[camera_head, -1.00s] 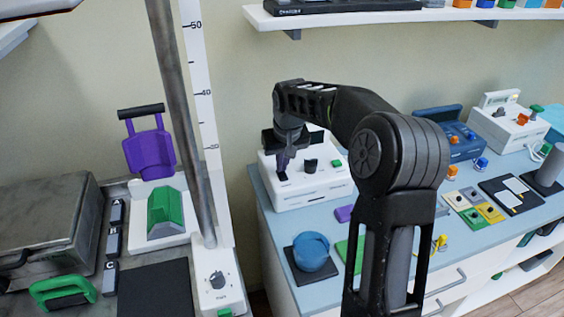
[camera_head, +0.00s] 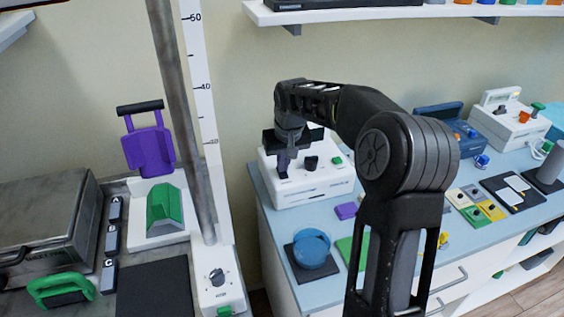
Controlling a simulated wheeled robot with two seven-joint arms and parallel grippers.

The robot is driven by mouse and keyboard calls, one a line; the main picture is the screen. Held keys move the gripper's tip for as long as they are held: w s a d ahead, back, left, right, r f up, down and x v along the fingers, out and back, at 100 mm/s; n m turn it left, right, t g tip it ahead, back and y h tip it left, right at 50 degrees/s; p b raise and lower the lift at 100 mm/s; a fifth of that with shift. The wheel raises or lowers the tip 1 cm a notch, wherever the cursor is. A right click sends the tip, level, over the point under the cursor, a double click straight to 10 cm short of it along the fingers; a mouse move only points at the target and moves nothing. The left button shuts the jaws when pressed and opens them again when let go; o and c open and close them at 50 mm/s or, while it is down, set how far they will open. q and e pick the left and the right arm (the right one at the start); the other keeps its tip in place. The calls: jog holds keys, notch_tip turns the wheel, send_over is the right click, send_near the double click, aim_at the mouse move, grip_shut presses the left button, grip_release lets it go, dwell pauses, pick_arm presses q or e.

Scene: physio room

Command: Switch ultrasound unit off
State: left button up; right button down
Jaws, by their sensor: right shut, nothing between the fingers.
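The ultrasound unit is most likely the white box (camera_head: 310,188) on the blue-topped counter. It has a black knob on top and a green button at its right. My right gripper (camera_head: 283,174) is shut and empty, pointing down at the left part of the unit's top panel. Its tips are at or just above a dark spot there; I cannot tell whether they touch. The gripper hides the control under it, so the switch's position does not show. My left gripper is not in view.
A blue round pot (camera_head: 311,250) on a dark pad and a purple block (camera_head: 346,210) stand in front of the unit. Another white device (camera_head: 508,127) and a dark blue case (camera_head: 448,122) stand at the right. A metal pole (camera_head: 178,110) rises at left.

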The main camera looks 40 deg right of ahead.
aim_at(284, 175)
jog(key=shift+s+a+f, duration=0.15)
jog(key=shift+s+f, duration=0.05)
jog(key=shift+s, duration=0.15)
jog(key=shift+r, duration=0.3)
jog(key=p+v, duration=0.3)
jog(key=v, duration=0.1)
jog(key=shift+w+r, duration=0.1)
jog(key=shift+w, duration=0.3)
jog(key=s+b+v, duration=0.1)
jog(key=v, duration=0.8)
jog(key=shift+s, duration=0.25)
jog(key=shift+a, duration=0.1)
